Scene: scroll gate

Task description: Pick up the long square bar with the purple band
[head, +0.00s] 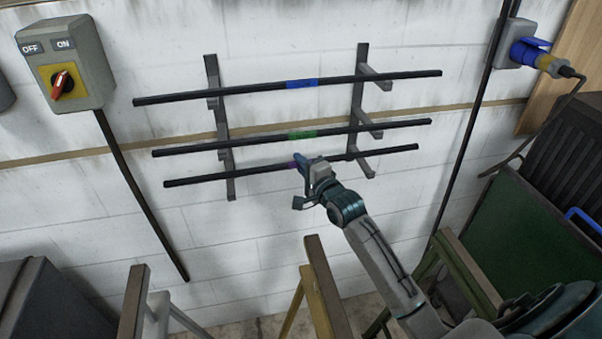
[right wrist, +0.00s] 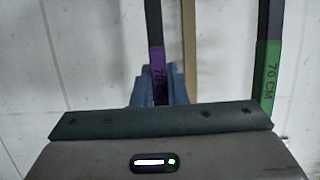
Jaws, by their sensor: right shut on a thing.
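The long square bar with the purple band (head: 225,176) is the lowest of three dark bars on the wall rack (head: 222,130). My right gripper (head: 300,163) is at the middle of this bar and is shut on it at the purple band. In the right wrist view the purple band (right wrist: 159,75) runs down to the blue fingers (right wrist: 158,90), which sit around it. The body of my right gripper hides part of the band. The bar appears to lie at the rack's lowest arms. My left gripper is not in view.
A bar with a green band (head: 380,127) lies just above, and one with a blue band (head: 390,77) is at the top. A switch box (head: 75,60) is at the left. Wooden trestles (head: 325,290) stand below. A green panel (head: 530,235) is at the right.

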